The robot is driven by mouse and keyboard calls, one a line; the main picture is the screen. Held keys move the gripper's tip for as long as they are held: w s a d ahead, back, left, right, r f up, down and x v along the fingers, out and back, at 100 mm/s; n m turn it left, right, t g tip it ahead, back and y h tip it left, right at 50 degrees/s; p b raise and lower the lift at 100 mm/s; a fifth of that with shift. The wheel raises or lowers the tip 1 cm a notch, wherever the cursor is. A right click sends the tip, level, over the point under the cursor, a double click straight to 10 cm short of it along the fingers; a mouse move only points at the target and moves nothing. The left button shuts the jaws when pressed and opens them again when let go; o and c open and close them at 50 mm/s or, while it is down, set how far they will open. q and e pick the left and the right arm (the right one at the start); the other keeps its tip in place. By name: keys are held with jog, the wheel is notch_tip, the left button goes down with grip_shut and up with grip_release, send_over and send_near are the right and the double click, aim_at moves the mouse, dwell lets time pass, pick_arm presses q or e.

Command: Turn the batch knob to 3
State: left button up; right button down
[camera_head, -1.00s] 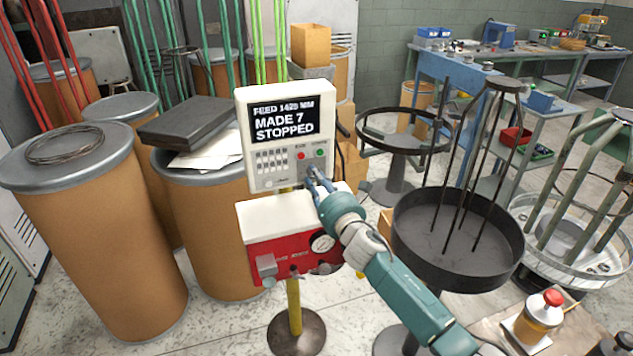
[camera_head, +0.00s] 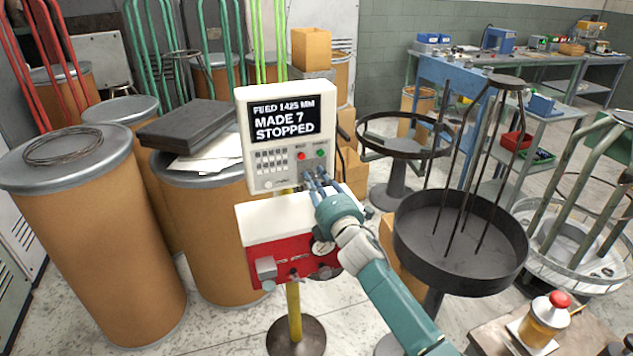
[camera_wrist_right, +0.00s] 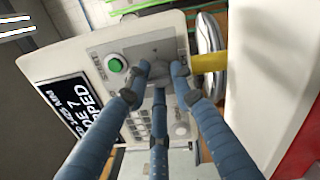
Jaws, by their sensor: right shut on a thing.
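The white control box (camera_head: 258,187) stands on a yellow post, its screen (camera_head: 285,118) reading "FEED 1425 MM", "MADE 7", "STOPPED". My right gripper (camera_head: 314,178) is at the lower right of the panel, below the red and green buttons. In the right wrist view my right gripper (camera_wrist_right: 160,72) has its blue fingers shut around a grey knob (camera_wrist_right: 160,72) on a grey plate. The fingers cover most of the knob, so its pointer and the number it stands at are hidden. The green button (camera_wrist_right: 115,65) is beside the fingers. My left gripper is not in view.
A red and white unit (camera_head: 262,250) with a gauge sits just below the box, close under my right arm. Large brown drums (camera_head: 95,230) stand at left. A black round tray stand (camera_head: 440,265) is to the right of my arm.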

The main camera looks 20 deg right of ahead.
jog(key=m, duration=0.6)
jog(key=shift+r+h, duration=0.1)
jog(key=shift+h, duration=0.2)
jog(key=shift+m, duration=2.1)
jog(key=c, duration=1.5)
grip_release()
jog(key=shift+o, duration=0.2)
jog(key=s, duration=1.2)
jog(key=shift+f, duration=0.4)
